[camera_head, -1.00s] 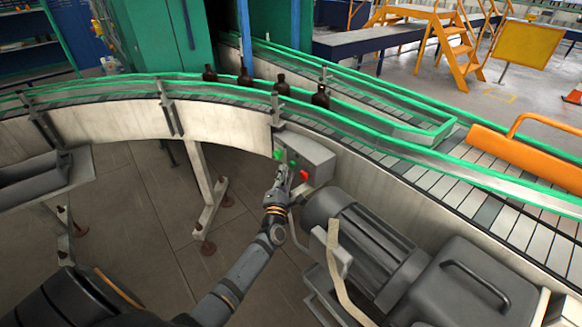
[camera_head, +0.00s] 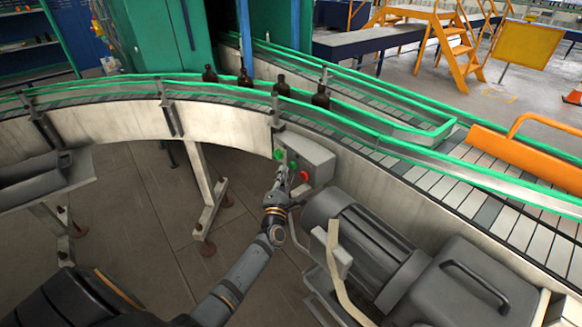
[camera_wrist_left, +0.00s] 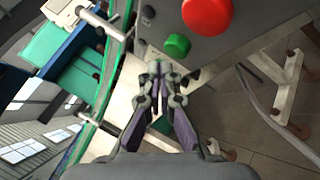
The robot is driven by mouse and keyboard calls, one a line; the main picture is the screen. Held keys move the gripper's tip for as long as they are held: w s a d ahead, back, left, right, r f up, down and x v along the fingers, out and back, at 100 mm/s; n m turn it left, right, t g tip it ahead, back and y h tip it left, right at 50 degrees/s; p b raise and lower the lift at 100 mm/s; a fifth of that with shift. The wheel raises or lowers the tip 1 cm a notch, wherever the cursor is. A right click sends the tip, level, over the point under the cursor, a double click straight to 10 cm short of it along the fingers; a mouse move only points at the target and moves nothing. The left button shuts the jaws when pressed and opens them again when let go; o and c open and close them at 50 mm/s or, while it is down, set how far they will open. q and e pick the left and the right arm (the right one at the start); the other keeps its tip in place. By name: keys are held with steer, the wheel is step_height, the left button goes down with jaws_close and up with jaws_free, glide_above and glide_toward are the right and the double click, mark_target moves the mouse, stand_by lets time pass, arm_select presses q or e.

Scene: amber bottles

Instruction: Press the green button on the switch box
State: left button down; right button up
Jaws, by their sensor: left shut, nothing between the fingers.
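The grey switch box (camera_head: 308,158) is mounted on the side of the curved conveyor. Its front carries a red button (camera_head: 304,176) and a green button (camera_head: 292,165), with another green spot at its left edge. My left gripper (camera_head: 284,164) is shut and empty, with its fingertips close in front of the box beside the green button. In the left wrist view the green button (camera_wrist_left: 177,44) lies just above and right of the fingertips (camera_wrist_left: 158,68), and the red button (camera_wrist_left: 207,15) is farther up right. I cannot tell whether the tips touch the box. My right gripper is not shown.
A grey motor (camera_head: 365,245) stands right of the forearm, close below the box. The conveyor (camera_head: 230,125) with green rails runs behind, carrying several amber bottles (camera_head: 281,86). A conveyor support leg (camera_head: 205,195) is to the left. Open floor lies between.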

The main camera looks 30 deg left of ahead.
arm_select(q)
steer(key=shift+w+d, duration=0.15)
steer(key=shift+w, duration=0.25)
steer(key=shift+w+d+b, duration=0.2)
steer(key=shift+w+b, duration=0.2)
steer(key=shift+b, duration=0.05)
stand_by(0.7)
steer(key=shift+s+a, duration=0.1)
steer(key=shift+s+a+p, duration=0.25)
steer(key=shift+s+p, duration=0.05)
steer(key=shift+s, duration=0.4)
steer(key=s, duration=0.1)
steer(key=s+a+p, duration=0.1)
steer(key=s, duration=0.1)
steer(key=s+a, duration=0.1)
steer(key=shift+s+p, duration=0.3)
steer(key=shift+s, duration=0.05)
